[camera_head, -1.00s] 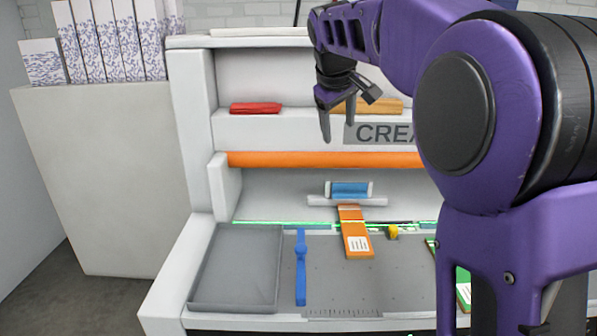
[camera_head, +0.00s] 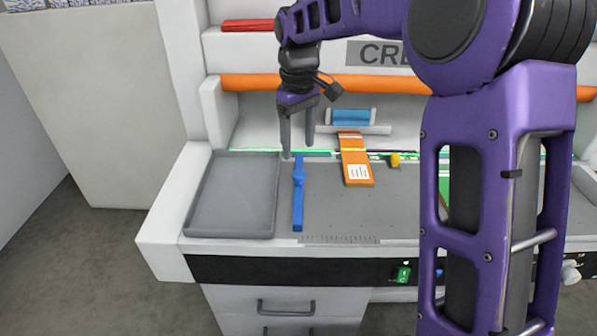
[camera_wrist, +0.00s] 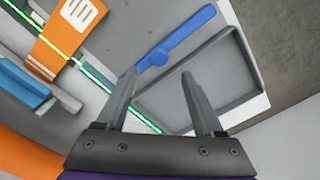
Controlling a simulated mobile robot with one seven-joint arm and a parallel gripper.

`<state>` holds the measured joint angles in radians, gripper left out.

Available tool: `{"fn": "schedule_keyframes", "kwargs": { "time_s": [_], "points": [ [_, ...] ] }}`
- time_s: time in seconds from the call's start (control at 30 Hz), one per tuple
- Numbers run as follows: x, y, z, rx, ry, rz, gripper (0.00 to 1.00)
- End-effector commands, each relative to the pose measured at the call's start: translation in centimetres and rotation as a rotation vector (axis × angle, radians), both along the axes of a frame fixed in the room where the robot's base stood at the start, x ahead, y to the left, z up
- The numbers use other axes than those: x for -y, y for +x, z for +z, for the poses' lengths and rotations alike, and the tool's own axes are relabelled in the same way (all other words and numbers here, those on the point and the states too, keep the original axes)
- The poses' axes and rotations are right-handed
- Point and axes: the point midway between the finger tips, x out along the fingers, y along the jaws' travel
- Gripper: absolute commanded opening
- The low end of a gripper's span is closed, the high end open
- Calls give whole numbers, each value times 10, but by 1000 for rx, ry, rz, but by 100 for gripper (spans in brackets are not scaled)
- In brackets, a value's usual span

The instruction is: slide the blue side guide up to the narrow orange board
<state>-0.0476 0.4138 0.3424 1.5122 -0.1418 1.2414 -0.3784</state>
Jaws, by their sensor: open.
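The blue side guide (camera_head: 298,198) lies on the grey machine bed, just right of the grey tray. A raised knob sits along it. The narrow orange board (camera_head: 356,165) with a white label lies to its right, with a clear gap between them. My gripper (camera_head: 298,155) is open and empty, fingers pointing down, above the far end of the guide. The board (camera_wrist: 62,35) shows at the upper left there.
A grey tray (camera_head: 232,196) adjoins the guide on the left. A blue roller (camera_head: 350,116) stands behind the board, and a yellow knob (camera_head: 394,159) is at its right. A green light line crosses the bed. An orange bar (camera_head: 340,84) spans above.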

Motion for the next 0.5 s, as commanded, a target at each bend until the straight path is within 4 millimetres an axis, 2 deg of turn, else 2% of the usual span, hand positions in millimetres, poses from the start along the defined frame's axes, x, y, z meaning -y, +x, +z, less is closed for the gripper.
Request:
{"fn": "schedule_keyframes", "kwargs": {
  "time_s": [0.03, 0.2, 0.33, 0.5],
  "points": [
    [0, -1, -14, -4, -1, 0, 69],
    [0, 0, -47, -1, -1, 0, 69],
    [0, 0, -64, -1, -1, 0, 69],
    [0, 0, -76, 1, -1, 0, 69]
  ]
}}
